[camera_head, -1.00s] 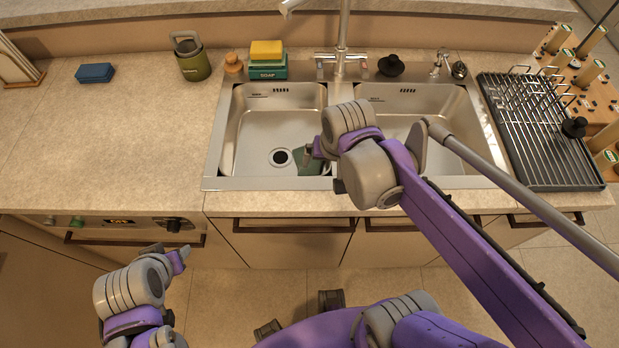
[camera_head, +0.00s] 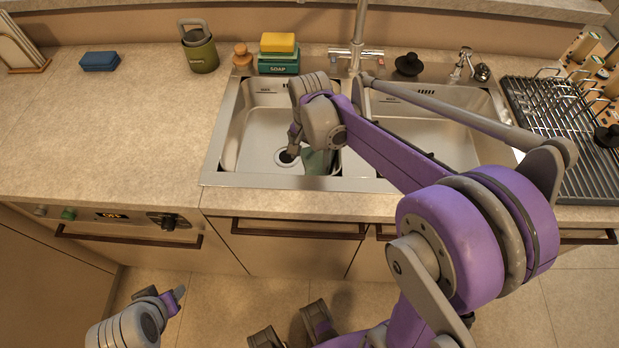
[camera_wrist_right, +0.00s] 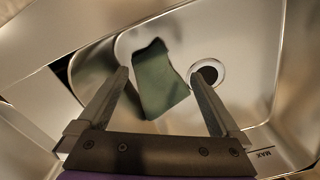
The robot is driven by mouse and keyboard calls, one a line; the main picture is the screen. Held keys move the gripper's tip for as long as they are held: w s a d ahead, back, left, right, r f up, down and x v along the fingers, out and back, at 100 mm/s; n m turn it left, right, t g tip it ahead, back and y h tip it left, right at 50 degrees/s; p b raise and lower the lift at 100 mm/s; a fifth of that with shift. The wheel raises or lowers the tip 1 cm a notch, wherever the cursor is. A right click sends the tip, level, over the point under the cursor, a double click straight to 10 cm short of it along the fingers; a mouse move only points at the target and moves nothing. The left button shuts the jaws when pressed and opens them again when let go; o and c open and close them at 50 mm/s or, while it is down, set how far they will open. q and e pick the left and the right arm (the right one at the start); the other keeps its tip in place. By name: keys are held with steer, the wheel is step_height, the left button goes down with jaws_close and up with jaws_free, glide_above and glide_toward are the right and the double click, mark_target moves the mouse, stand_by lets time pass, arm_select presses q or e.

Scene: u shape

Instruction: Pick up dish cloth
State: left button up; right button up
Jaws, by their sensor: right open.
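The dish cloth is a dark green piece (camera_head: 318,162) lying in the left sink basin, next to the drain. It also shows in the right wrist view as a green cloth (camera_wrist_right: 158,80) ahead of my open fingers, left of the drain hole. My right gripper (camera_head: 292,150) reaches down into the left basin, just left of the cloth in the head view. In the right wrist view my right gripper (camera_wrist_right: 158,85) is open with nothing between its fingers close up. The arm hides part of the basin. My left gripper (camera_head: 175,297) is low at the left, away from the counter.
The steel sink (camera_head: 212,165) has two basins and a tall tap (camera_head: 358,40). Soap with a yellow sponge (camera_head: 277,43), a wooden-topped bottle (camera_head: 242,55) and a green canister (camera_head: 200,55) stand behind. A black drying rack (camera_head: 565,120) is at right. The left counter is mostly clear.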

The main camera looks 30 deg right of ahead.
mark_target(309, 173)
step_height(309, 173, down, 6)
steer(key=b, duration=0.3)
steer(key=shift+r, duration=0.1)
steer(key=shift+f+b, duration=0.75)
steer(key=shift+r, duration=0.1)
steer(key=shift+c, duration=1.1)
jaws_close()
step_height(309, 173, up, 12)
steer(key=p, duration=0.8)
